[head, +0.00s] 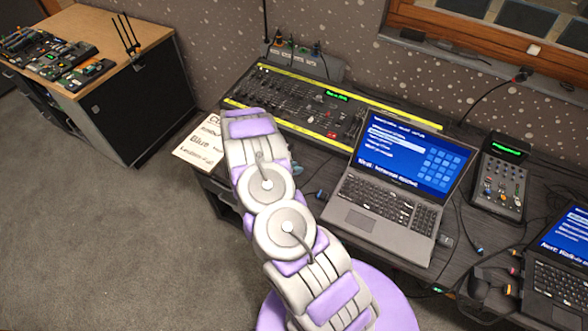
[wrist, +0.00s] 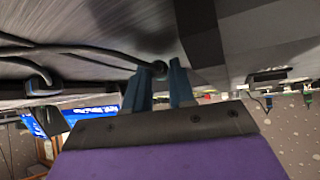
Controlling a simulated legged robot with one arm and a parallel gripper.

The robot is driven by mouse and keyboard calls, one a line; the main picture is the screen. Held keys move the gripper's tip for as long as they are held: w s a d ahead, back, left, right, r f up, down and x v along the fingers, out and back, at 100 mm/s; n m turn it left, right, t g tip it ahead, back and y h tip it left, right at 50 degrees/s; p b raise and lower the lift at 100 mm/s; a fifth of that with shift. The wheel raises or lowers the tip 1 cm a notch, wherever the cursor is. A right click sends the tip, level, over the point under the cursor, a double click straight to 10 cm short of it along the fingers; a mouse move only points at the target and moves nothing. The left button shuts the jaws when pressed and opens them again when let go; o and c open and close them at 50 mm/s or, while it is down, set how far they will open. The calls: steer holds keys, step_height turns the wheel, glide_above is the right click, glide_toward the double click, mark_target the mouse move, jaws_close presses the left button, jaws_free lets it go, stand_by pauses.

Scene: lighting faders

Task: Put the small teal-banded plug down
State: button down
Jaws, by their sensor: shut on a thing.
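My gripper (wrist: 161,76) shows in the wrist view with its two blue fingers close together. They are shut on a small dark round-ended piece (wrist: 159,68), which looks like the plug. A dark cable runs to it from the left. Its teal band cannot be made out. In the head view my arm hides most of the gripper and what it holds. The dark desk (wrist: 120,38) lies close to the fingertips in the wrist view. I cannot tell whether the plug touches it.
A mixing console (head: 300,104) and an open laptop (head: 385,195) stand on the desk beside my arm. A small blue-tipped cable end (head: 320,193) lies left of the laptop. A fader box (head: 500,178) and another laptop (head: 560,275) are at right. A paper sign (head: 202,143) lies left.

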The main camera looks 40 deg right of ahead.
steer(key=shift+s+a+f, duration=0.1)
steer(key=shift+f, duration=0.35)
